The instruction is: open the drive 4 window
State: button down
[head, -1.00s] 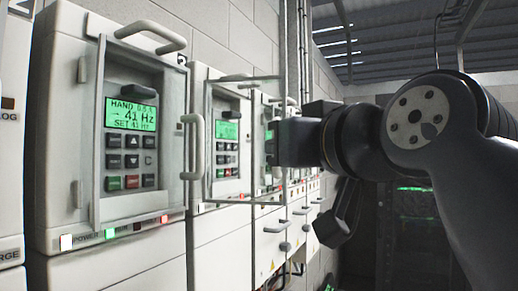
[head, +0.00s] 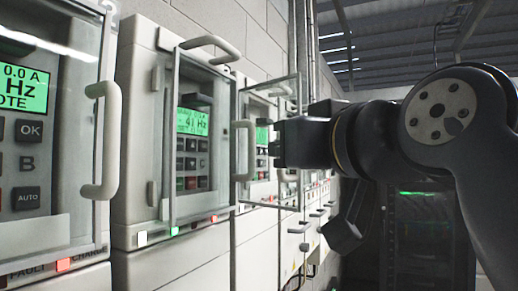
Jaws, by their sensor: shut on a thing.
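The third drive along the row (head: 262,112) has a clear window (head: 299,100) that stands swung out from its face, its right edge towards me. I cannot read a drive number on it. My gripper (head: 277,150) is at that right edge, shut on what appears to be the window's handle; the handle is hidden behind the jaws. The drive's small green display shows through the pane.
The nearer 41 Hz drive (head: 140,130) has its window closed, with a protruding handle (head: 244,150). The nearest drive (head: 40,235) stands at the left, with a large handle (head: 107,140). A dark cabinet (head: 425,240) stands beyond. More drives recede along the wall.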

dwell(0.3)
jog(key=c, duration=1.5)
grip_release()
jog(key=shift+r, duration=0.1)
